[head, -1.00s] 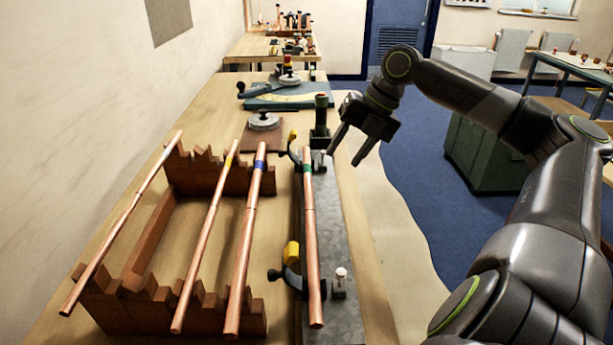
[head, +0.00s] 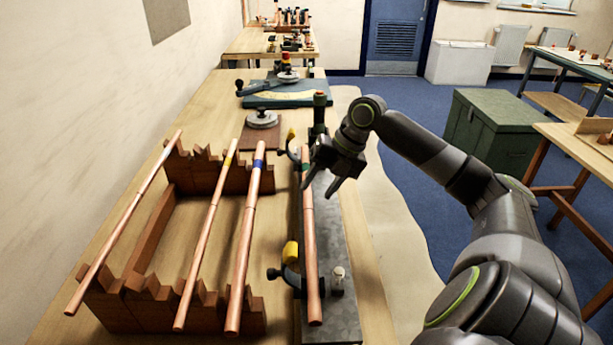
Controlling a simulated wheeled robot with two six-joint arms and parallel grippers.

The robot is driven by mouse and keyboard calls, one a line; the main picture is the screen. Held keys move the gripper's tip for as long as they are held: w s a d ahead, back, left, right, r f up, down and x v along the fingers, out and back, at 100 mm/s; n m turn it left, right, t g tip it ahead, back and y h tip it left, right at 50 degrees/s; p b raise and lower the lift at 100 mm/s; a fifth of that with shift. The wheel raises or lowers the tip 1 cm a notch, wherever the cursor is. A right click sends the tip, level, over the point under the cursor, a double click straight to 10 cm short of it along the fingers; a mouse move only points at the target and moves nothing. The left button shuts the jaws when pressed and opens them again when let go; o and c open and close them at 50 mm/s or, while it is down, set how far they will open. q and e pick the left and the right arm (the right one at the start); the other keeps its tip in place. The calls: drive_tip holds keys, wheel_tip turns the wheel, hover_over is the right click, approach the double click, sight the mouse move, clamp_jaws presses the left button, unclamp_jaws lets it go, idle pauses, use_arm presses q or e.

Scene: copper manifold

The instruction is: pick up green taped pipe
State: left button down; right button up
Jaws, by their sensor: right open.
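The green taped pipe (head: 311,253) is a copper tube with a green band near its far end. It lies lengthwise along a grey metal plate (head: 343,295) at the right side of the bench. My right gripper (head: 320,193) is open, with its fingers pointing down toward the pipe near the green band. One finger overlaps the pipe in the picture, and the other is to its right. I cannot tell whether they touch it. My left gripper is not in view.
A notched wooden rack (head: 150,275) left of the plate holds several copper pipes, including yellow and blue taped ones. Clamps with yellow handles (head: 290,252) stand beside the green taped pipe. A small upright post (head: 337,280) stands right of it. A round fixture (head: 262,119) is farther back.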

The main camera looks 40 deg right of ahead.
sight(310, 197)
drive_tip(key=shift+x, duration=1.7)
drive_tip(key=shift+w, duration=0.1)
clamp_jaws()
